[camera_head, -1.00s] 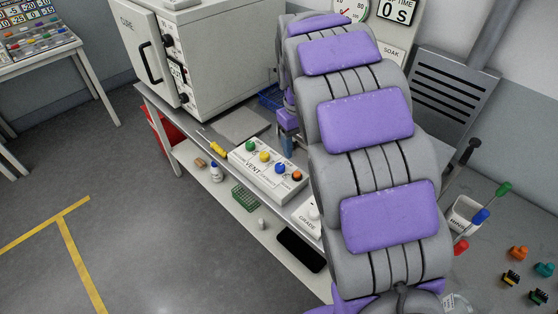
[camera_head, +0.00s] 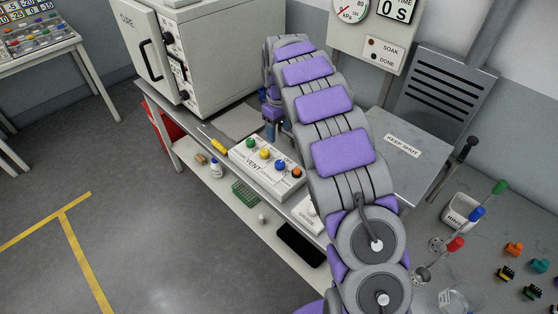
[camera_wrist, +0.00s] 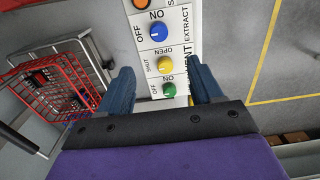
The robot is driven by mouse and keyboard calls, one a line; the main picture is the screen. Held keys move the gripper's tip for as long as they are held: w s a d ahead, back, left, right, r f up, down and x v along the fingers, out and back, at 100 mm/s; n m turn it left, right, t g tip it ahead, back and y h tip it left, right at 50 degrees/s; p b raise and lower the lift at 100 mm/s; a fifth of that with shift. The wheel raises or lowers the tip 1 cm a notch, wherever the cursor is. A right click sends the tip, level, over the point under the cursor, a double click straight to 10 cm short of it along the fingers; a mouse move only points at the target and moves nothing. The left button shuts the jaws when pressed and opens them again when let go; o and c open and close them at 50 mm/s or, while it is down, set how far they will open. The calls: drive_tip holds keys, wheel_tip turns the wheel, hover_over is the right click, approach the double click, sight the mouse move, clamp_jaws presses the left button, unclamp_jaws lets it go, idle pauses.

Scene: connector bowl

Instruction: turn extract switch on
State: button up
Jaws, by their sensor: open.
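The white VENT switch box (camera_head: 262,179) has a row of green, yellow, blue and orange knobs and lies on the bench. The word EXTRACT is printed on the box (camera_wrist: 184,10) in the wrist view, beside the blue knob (camera_wrist: 160,32). OFF and ON marks are by this knob; its setting is hard to read. My gripper (camera_wrist: 160,68) is open and empty, its blue fingers on either side of the box's green and yellow end in that picture. In the head view my gripper (camera_head: 271,128) is behind the box; contact cannot be judged.
A CURE oven (camera_head: 215,55) stands at the back left. A yellow screwdriver (camera_head: 214,141) lies left of the box, and a white GRADE unit (camera_head: 308,213) is at its right. A KEEP SHUT lid (camera_head: 405,165) is right of my arm. A red basket (camera_wrist: 62,88) shows in the wrist view.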

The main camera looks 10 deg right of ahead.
sight(280, 162)
wheel_tip(280, 162, down, 15)
drive_tip(key=b, duration=0.3)
drive_tip(key=shift+d+r, duration=0.1)
drive_tip(key=shift+c, duration=0.5)
drive_tip(key=c, duration=1)
drive_tip(key=shift+o, duration=0.2)
